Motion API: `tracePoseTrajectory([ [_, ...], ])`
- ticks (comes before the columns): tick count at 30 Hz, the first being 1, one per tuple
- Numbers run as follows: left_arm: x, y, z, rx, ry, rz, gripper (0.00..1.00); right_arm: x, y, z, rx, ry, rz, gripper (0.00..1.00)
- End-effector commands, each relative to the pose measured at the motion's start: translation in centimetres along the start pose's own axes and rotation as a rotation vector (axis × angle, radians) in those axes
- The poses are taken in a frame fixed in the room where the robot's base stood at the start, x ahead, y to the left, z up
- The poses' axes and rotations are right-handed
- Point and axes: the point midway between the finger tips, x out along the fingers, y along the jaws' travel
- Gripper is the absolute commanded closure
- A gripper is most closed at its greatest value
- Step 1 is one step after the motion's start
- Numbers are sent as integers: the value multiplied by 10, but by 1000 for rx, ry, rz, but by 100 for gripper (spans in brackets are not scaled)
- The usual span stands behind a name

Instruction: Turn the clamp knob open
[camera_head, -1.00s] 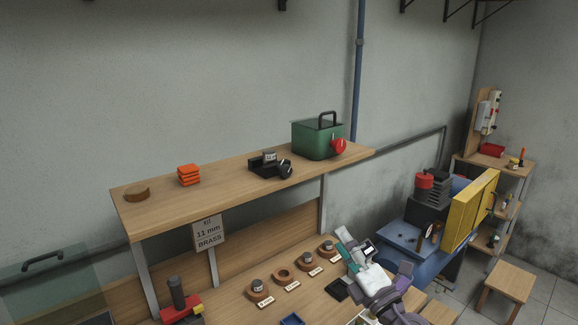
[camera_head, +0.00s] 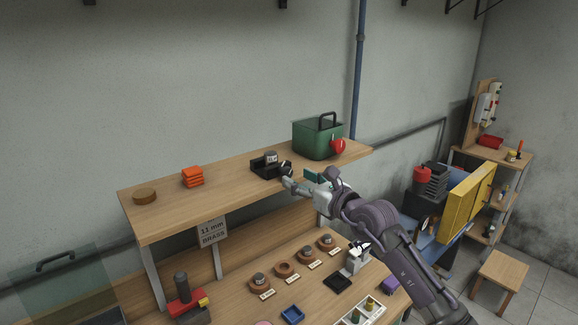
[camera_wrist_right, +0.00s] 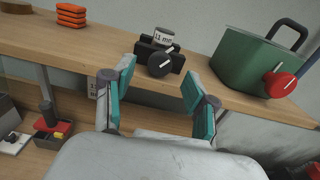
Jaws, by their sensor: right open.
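The black clamp (camera_head: 264,166) sits on the upper shelf and holds a grey cylinder with a white label (camera_head: 270,157). Its round black knob (camera_head: 286,168) faces the front; in the right wrist view the knob (camera_wrist_right: 160,65) carries a white pointer line slanting up to the right. My right gripper (camera_head: 300,180) is at the shelf's front edge, just before the knob. In the right wrist view its teal-padded fingers (camera_wrist_right: 158,76) are spread, with the knob beyond and between them, seemingly untouched. My left gripper is not in view.
A green box (camera_head: 316,139) with a red knob (camera_head: 337,146) stands right of the clamp. Orange blocks (camera_head: 192,176) and a round wooden disc (camera_head: 145,196) lie to the left on the shelf (camera_head: 225,180). Below, the bench holds several round wooden holders (camera_head: 284,270).

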Motion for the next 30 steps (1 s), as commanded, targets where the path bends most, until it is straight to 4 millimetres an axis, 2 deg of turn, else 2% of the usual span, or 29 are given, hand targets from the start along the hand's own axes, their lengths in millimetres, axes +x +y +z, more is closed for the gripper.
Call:
tracePoseTrajectory([
  [3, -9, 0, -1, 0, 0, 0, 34, 22, 0, 3, 0, 1, 0, 43],
  [9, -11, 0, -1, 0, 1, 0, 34, 41, 0, 0, 1, -1, 0, 43],
  [20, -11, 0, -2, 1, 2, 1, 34, 44, 0, 0, 0, 0, 0, 43],
  [30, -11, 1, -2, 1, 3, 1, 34, 44, 0, -1, 1, 0, -1, 100],
])
